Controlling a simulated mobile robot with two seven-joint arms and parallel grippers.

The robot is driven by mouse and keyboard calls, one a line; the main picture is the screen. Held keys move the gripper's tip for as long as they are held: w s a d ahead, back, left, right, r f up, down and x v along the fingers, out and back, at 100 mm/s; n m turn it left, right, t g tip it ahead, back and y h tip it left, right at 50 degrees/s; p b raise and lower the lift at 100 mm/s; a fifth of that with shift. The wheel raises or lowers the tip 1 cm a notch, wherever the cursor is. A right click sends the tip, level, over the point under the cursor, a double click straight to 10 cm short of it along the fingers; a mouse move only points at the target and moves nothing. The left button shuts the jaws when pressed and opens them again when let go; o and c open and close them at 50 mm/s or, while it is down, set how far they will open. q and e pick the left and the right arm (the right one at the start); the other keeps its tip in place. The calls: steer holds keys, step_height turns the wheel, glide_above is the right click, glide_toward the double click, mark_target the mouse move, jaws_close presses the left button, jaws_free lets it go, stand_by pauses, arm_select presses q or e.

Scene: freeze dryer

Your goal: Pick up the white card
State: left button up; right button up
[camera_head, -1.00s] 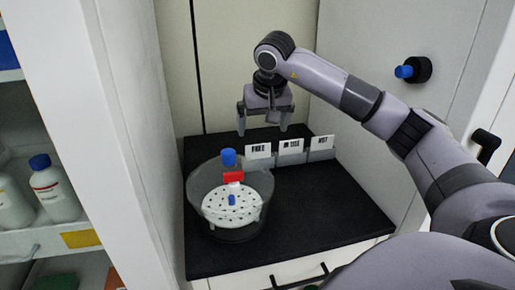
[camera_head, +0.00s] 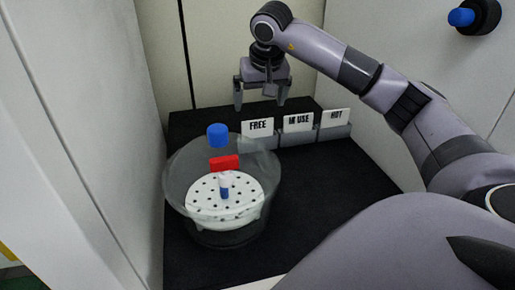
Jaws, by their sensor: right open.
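Three white cards stand in a row in grey holders at the back of the black worktop: one reads FREE (camera_head: 258,127), one IN USE (camera_head: 298,122) and one HOT (camera_head: 335,117). My right gripper (camera_head: 260,103) hangs open and empty, fingers pointing down, above and behind the FREE card. It appears apart from all the cards. My left gripper is not in view.
A clear round vessel (camera_head: 178,165) with a white perforated plate (camera_head: 205,207), a red piece (camera_head: 224,163) and a blue knob (camera_head: 217,135) stands left of the cards. A blue-tipped black knob (camera_head: 474,16) is on the right wall. The worktop (camera_head: 325,190) is clear at front right.

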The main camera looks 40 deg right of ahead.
mark_target(258, 121)
steer(key=x, duration=0.3)
steer(key=b+x, duration=0.1)
steer(key=x, duration=0.5)
steer(key=shift+s+f+b, duration=0.25)
steer(key=shift+b, duration=0.15)
steer(key=c, duration=0.7)
